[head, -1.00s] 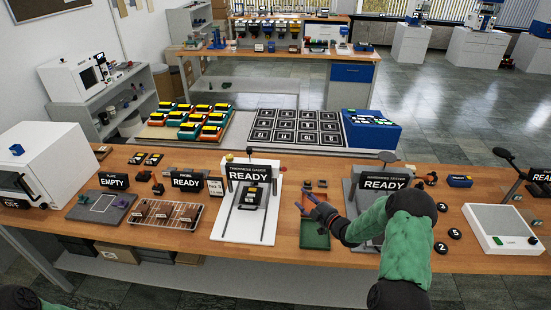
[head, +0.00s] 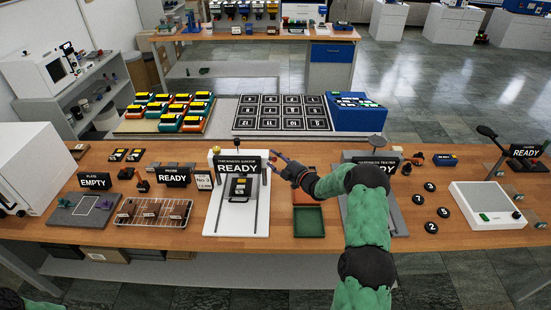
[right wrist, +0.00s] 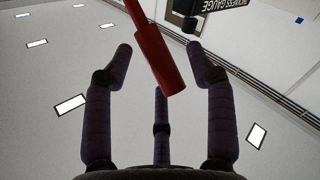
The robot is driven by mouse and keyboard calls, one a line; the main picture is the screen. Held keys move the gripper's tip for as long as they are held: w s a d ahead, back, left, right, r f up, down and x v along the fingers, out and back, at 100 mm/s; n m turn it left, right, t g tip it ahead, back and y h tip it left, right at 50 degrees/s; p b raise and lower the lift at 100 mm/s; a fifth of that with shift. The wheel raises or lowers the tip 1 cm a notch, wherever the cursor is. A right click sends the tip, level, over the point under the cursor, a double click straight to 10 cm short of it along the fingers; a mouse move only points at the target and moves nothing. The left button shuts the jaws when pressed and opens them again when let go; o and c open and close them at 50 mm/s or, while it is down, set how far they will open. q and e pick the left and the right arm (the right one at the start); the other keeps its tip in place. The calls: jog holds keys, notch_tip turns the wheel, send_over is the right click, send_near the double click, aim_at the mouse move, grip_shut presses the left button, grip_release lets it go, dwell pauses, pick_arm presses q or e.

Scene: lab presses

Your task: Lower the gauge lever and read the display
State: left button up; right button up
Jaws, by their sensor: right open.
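I cannot make out the lever clearly in the head view. My right gripper (head: 279,165) is open, just right of the sign. My left gripper is out of view.
A green tray (head: 308,222) lies right of the gauge, below my right forearm. The hardness tester's sign (head: 378,168) is partly hidden behind my arm. A wire rack (head: 153,212) stands to the left. A white scale (head: 492,205) stands at the right.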

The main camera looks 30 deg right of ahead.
jog(key=shift+w+a+f, duration=0.1)
jog(key=shift+w+a, duration=0.05)
jog(key=shift+w, duration=0.3)
jog(key=shift+c, duration=0.5)
grip_shut()
notch_tip(320, 180, down, 6)
jog(key=s+a+n+t+y+b, duration=0.1)
jog(key=n+b, duration=0.4)
jog(key=b, duration=1.5)
jog(key=shift+s+a+t+y+b, duration=0.35)
jog(key=shift+s+t+y, duration=0.45)
jog(key=shift+t, duration=0.5)
